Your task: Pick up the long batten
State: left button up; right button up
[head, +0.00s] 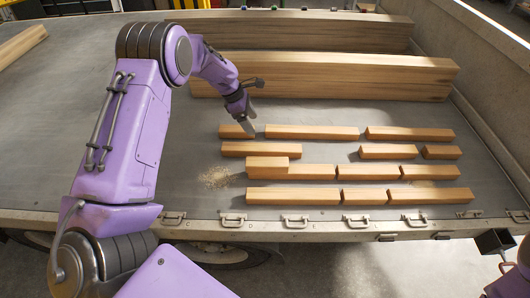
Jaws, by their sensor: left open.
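Several light-brown wooden pieces of differing length lie in rows on the grey trailer bed. Longer ones include a batten in the back row (312,132), one to its right (410,134) and one at the front left (293,196). I cannot tell which one is the long batten. My left gripper (252,108) is open and empty, its dark fingers just above the left end of the back row, by a short block (236,131). I cannot tell whether it touches this block.
Large stacked beams (325,76) lie behind the rows, with another stack (300,30) further back. A single beam (20,43) lies at the far left. Sawdust (216,178) lies left of the rows. The trailer's near edge has metal latches (295,221). A side wall (480,75) stands at right.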

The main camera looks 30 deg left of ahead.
aim_at(262, 147)
pick_arm(q)
jog(key=x, duration=0.9)
jog(key=a+b+x, duration=0.1)
jog(key=x, duration=0.4)
jog(key=shift+s+f, duration=0.2)
jog(key=shift+s, duration=0.2)
jog(key=c, duration=1.2)
pick_arm(e)
notch_tip(262, 147, down, 2)
jog(key=shift+f, duration=0.1)
pick_arm(q)
jog(key=shift+r, duration=0.15)
jog(key=shift+c, duration=0.2)
